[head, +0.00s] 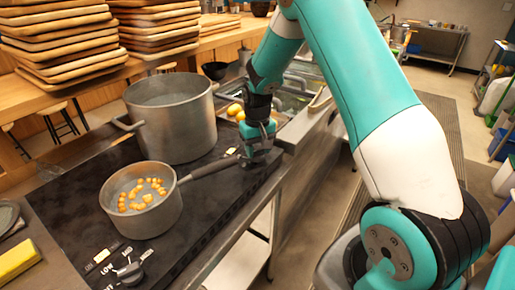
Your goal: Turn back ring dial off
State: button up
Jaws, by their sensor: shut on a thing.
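My gripper (259,158) points down at the far right corner of the dark stove top (75,200). It is shut on the back ring dial, which is mostly hidden beneath the fingers, so its pointer setting cannot be read. A small lit white marking (231,150) lies on the stove just left of the gripper. The front dial (130,272) is in plain view at the near edge, with white lettering around it.
A saucepan (143,218) with yellow cubes stands on the near ring; its handle (207,168) ends close beside my gripper. A large pot (172,125) stands behind it. Wooden trays (62,45) are stacked behind. Floor is open at right.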

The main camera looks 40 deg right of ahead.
aim_at(257, 150)
jog(key=shift+n, duration=0.9)
jog(key=o, duration=0.9)
jog(key=shift+r, duration=0.15)
notch_tip(257, 150, up, 17)
jog(key=shift+r+b, duration=0.1)
jog(key=shift+b, duration=0.8)
